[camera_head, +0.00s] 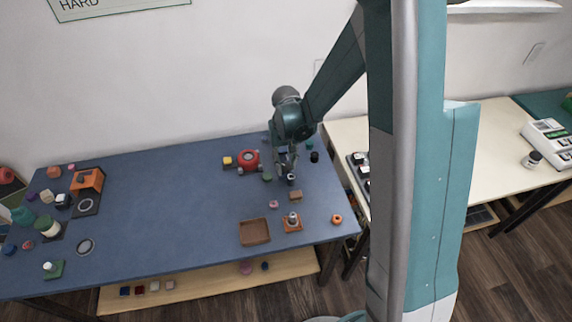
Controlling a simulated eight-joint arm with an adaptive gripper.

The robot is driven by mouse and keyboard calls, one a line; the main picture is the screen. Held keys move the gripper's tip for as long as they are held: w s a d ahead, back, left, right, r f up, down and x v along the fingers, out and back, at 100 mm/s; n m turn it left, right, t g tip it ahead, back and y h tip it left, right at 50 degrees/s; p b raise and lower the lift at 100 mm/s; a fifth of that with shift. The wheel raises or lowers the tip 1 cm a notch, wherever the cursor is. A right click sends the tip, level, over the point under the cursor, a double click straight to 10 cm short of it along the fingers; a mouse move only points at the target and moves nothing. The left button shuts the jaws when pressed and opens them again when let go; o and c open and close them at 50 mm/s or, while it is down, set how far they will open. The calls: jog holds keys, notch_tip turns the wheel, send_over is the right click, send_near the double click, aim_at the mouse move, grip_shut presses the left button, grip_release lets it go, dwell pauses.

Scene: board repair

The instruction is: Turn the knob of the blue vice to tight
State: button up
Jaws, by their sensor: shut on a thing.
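My gripper (288,170) points down over the right part of the blue-topped bench. Its fingers are close together and shut at a small dark bluish piece with a pale round top (291,179), which looks like the blue vice and its knob. The fingers partly cover this piece, and it is too small to tell how far the knob is turned. An orange piece with a grey knob on top (292,219) stands nearer the front, apart from my gripper.
A red round part (248,158) and a yellow block (227,161) lie left of my gripper. A brown tray (254,232) and an orange ring (337,219) are near the bench's front edge. The middle of the bench (165,195) is clear.

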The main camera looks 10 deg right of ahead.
aim_at(286, 166)
jog(key=shift+m+b, duration=0.8)
jog(key=shift+m, duration=2.3)
jog(key=o, duration=0.9)
jog(key=shift+r, duration=0.2)
jog(key=shift+r, duration=5.85)
